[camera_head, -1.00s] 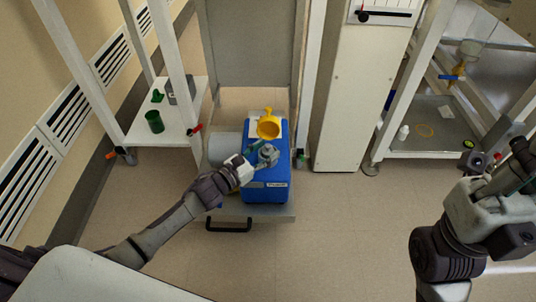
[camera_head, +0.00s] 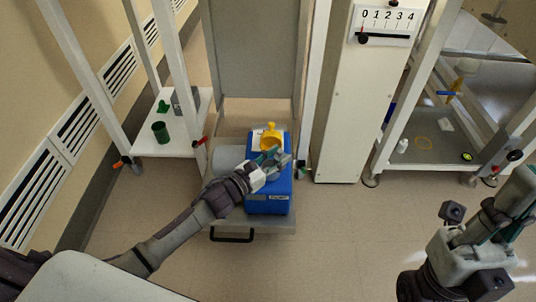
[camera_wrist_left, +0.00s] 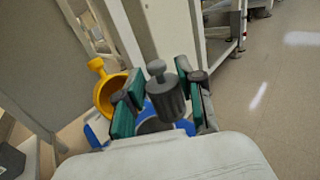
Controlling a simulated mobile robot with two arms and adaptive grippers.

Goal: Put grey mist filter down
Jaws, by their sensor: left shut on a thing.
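The grey mist filter (camera_wrist_left: 166,94), a dark ribbed cylinder with a knob on top, is between the teal-padded fingers of my left gripper (camera_wrist_left: 162,103) in the left wrist view. The fingers are shut on it. It is just above or at the blue pump (camera_wrist_left: 96,133); whether it touches is not clear. In the head view my left gripper (camera_head: 279,160) is over the top of the blue pump (camera_head: 268,205) and largely hides the filter. My right gripper (camera_head: 518,195) is at the right edge, away from the pump; its fingers are unclear.
A yellow funnel-shaped part (camera_head: 270,138) stands on the pump behind my left gripper. The pump sits on a low cart shelf (camera_head: 285,226) with a black handle. A white shelf (camera_head: 180,148) with a green cup (camera_head: 160,132) is left; a white cabinet (camera_head: 340,120) is right.

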